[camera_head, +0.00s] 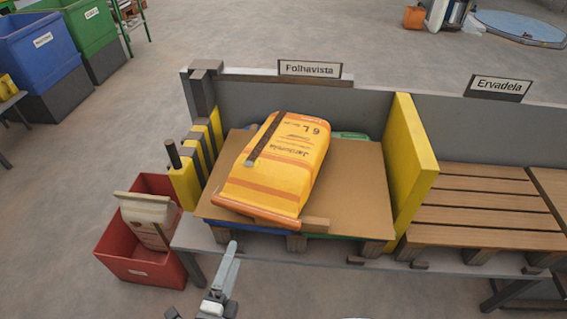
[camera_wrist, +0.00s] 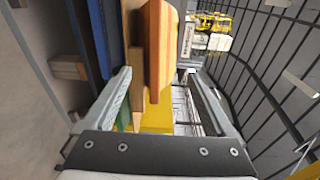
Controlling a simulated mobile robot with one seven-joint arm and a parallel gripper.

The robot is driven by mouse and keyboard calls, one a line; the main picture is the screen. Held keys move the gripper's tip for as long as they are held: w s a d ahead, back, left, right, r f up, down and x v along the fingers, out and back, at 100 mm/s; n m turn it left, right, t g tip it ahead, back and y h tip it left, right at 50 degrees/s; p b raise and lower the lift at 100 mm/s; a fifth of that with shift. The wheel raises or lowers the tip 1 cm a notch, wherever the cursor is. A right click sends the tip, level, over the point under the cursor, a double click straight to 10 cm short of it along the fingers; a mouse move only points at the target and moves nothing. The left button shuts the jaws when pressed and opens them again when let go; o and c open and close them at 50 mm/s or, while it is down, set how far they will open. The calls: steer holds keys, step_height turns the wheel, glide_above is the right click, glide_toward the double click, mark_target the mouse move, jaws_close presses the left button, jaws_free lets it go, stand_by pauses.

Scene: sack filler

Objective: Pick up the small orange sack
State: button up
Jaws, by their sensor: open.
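The orange sack (camera_head: 278,168) lies flat on a brown cardboard sheet (camera_head: 355,185) on the pallet under the "Folhavista" sign. It has a dark strip and "6 L" print, and its near end lies close to the front edge. My gripper (camera_head: 229,262) is in front of the pallet, below and left of the sack's near end. In the wrist view my gripper (camera_wrist: 163,82) is open and empty. The sack's orange edge (camera_wrist: 160,45) shows beyond and between the fingers, beside the cardboard's edge (camera_wrist: 135,50). I cannot tell the exact gap to the sack.
A yellow divider (camera_head: 410,160) stands right of the cardboard, with an empty slatted pallet (camera_head: 490,205) beyond. Yellow-and-dark posts (camera_head: 186,185) stand at the left. A red bin (camera_head: 130,262) holding a pale sack (camera_head: 150,218) is on the floor at left. Blue and green sacks lie under the cardboard.

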mark_target(244, 212)
steer(key=shift+n+y, duration=0.6)
steer(key=shift+n, duration=0.3)
steer(key=w, duration=0.5)
steer(key=w+f+b, duration=0.1)
steer(key=w, duration=0.5)
steer(key=w+b, duration=0.1)
steer(key=w, duration=0.4)
steer(key=shift+w+d+f, duration=0.2)
steer(key=shift+d+f, duration=0.15)
steer(key=shift+d, duration=0.05)
jaws_close()
steer(key=shift+r+t, duration=0.1)
steer(key=shift+t, duration=0.2)
